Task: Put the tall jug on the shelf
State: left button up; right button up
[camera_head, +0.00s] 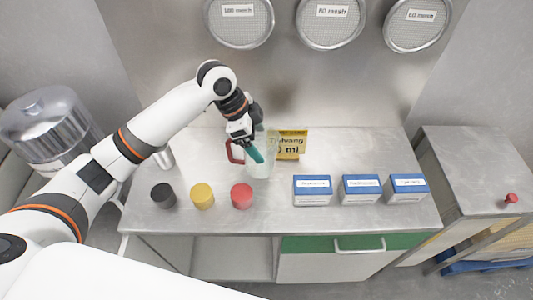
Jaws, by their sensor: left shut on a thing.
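A pale, see-through jug (262,170) stands or hangs just over the steel table, near its middle; I cannot tell if its base touches the top. A red handle (234,152) shows at its left side. My left gripper (253,148) reaches down from above and is shut on the jug at its upper part. The gripper hides part of the jug's rim. My right gripper is not in view. I cannot tell which surface is the shelf; an open compartment (230,258) lies under the table front.
Black (163,195), yellow (202,196) and red (242,195) round pieces line the front left. Three blue-and-white boxes (361,188) stand at right. Round sieves (331,20) hang on the wall. A lower side table (470,170) is mostly clear.

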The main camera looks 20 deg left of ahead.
pick_arm(q)
notch_tip(320, 180, down, 2)
jog(key=shift+f, duration=0.1)
jog(key=shift+w+f, duration=0.1)
jog(key=shift+f, duration=0.2)
notch_tip(320, 180, down, 3)
jog(key=shift+f+p, duration=0.2)
jog(key=shift+p, duration=0.3)
jog(key=shift+f, duration=0.1)
jog(key=o, duration=1.1)
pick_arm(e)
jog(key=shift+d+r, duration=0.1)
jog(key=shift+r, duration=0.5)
